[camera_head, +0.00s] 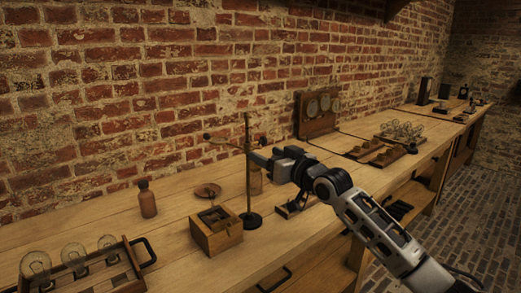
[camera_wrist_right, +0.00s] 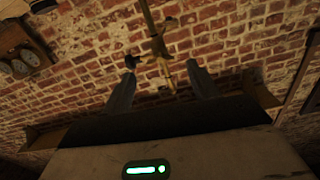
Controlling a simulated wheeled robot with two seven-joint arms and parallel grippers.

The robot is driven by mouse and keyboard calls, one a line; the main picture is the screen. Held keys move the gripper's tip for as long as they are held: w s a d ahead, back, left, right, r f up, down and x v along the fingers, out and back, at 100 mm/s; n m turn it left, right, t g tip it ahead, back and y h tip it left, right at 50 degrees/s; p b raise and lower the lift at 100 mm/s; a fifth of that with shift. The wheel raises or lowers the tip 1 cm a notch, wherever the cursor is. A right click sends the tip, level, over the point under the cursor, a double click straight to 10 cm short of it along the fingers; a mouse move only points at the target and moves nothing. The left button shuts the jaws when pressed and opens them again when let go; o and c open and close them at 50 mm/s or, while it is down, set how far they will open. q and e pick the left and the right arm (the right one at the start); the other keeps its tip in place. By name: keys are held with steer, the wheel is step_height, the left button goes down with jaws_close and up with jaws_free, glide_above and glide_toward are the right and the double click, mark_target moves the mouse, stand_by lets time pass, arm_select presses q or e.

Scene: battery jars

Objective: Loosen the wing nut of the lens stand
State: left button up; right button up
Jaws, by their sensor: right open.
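The lens stand (camera_head: 248,185) is a thin upright brass rod on a round dark base, with a crossbar near its upper part. My right gripper (camera_head: 254,157) reaches in from the right, close to the rod below the crossbar. In the right wrist view, the brass stand (camera_wrist_right: 150,22) shows beyond and between the fingers of the open right gripper (camera_wrist_right: 162,72). Brass fittings and a dark knob (camera_wrist_right: 131,61) show near the fingertips. I cannot clearly tell which piece is the wing nut, nor whether a finger touches it. My left gripper is not in view.
A wooden box (camera_head: 216,236) stands in front of the stand, with a brown bottle (camera_head: 147,200) and small dish (camera_head: 207,191) to the left. A gauge panel (camera_head: 318,125) stands against the brick wall.

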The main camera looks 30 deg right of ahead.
mark_target(254, 148)
steer(key=shift+w+a, duration=0.15)
steer(key=shift+w, duration=1.65)
steer(key=c, duration=1)
